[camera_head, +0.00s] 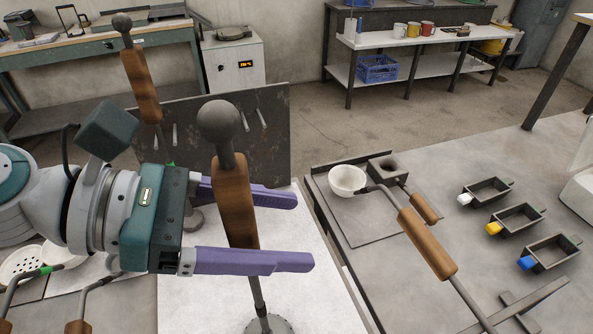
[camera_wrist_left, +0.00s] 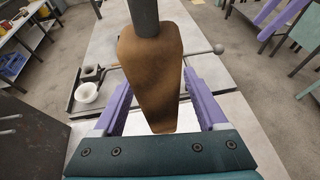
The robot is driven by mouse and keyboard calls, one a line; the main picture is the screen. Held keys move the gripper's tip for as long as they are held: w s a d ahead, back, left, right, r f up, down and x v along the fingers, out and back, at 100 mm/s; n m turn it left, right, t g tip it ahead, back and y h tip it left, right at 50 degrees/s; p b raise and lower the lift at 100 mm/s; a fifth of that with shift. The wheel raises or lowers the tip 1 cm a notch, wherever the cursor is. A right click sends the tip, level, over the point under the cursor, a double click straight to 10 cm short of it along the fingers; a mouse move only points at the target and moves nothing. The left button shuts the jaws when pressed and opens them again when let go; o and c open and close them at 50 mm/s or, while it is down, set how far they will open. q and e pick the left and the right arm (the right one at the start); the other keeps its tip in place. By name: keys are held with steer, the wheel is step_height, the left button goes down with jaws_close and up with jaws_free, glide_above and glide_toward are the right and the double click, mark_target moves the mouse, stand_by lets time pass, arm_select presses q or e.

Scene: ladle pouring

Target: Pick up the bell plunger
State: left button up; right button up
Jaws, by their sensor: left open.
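One plunger with a brown wooden grip (camera_head: 236,205) stands upright, with a dark ball on top and a thin rod running down to a perforated round foot. My left gripper (camera_head: 305,231) is open, its purple fingers on either side of this grip. The grip also shows between the fingers in the left wrist view (camera_wrist_left: 152,75); I cannot tell whether either finger touches it. A second ball-topped plunger (camera_head: 142,85) stands behind, its lower part mostly hidden by my gripper. I cannot tell which is the bell one. Part of my right gripper (camera_wrist_left: 280,67) shows at the wrist view's right edge.
A white bowl (camera_head: 347,180) and a wooden-handled ladle (camera_head: 428,244) are on the table to the right. Several small dark moulds (camera_head: 515,219) stand further right. A dark upright board (camera_head: 275,135) is behind the plungers.

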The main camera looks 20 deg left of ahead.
arm_select(q)
jaws_close()
stand_by(0.5)
steer(key=shift+r, duration=0.1)
stand_by(0.8)
